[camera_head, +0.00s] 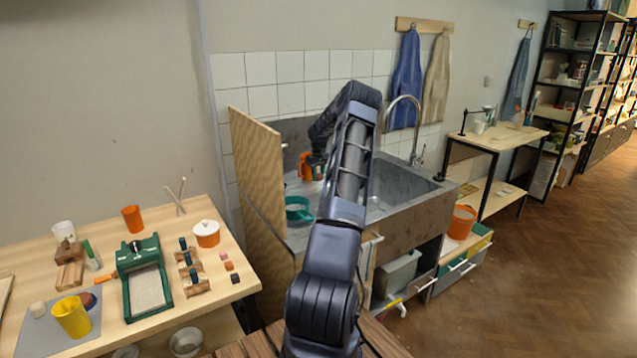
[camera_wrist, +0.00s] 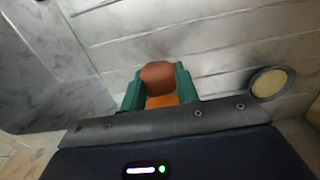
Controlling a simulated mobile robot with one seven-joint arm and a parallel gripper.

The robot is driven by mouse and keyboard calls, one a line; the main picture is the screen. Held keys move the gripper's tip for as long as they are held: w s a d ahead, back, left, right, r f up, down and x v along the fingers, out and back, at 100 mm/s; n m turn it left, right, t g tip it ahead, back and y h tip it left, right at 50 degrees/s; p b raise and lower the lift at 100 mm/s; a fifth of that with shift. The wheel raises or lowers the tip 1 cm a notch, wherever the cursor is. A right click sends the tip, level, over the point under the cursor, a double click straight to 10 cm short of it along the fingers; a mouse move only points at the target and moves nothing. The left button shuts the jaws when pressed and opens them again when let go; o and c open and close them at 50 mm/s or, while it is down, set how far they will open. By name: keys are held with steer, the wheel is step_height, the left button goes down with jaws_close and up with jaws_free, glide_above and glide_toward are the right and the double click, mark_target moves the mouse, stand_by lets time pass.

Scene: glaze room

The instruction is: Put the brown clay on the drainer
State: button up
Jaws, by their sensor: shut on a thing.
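My gripper (camera_wrist: 159,88) has green fingers shut on a reddish-brown lump, the brown clay (camera_wrist: 158,74), in the wrist view. An orange patch shows between the fingers just beside the clay. The drainer, a pale grey grooved slab (camera_wrist: 225,35), lies beyond the fingertips; I cannot tell whether the clay touches it. In the head view my arm reaches over the sink unit, and the drainer (camera_head: 293,187) shows left of the basin.
A teal round vessel (camera_head: 298,209) stands on the drainer's near part. A wooden panel (camera_head: 257,160) rises along its left side. The sink basin (camera_head: 400,187) and tap (camera_head: 417,130) are to the right. A round cream-faced item (camera_wrist: 270,83) is right of the gripper.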

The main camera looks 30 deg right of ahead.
mark_target(318, 181)
steer(key=shift+f, duration=1.65)
steer(key=shift+f, duration=0.1)
steer(key=o, duration=1)
step_height(318, 181, up, 12)
steer(key=shift+r, duration=0.15)
steer(key=shift+r, duration=0.1)
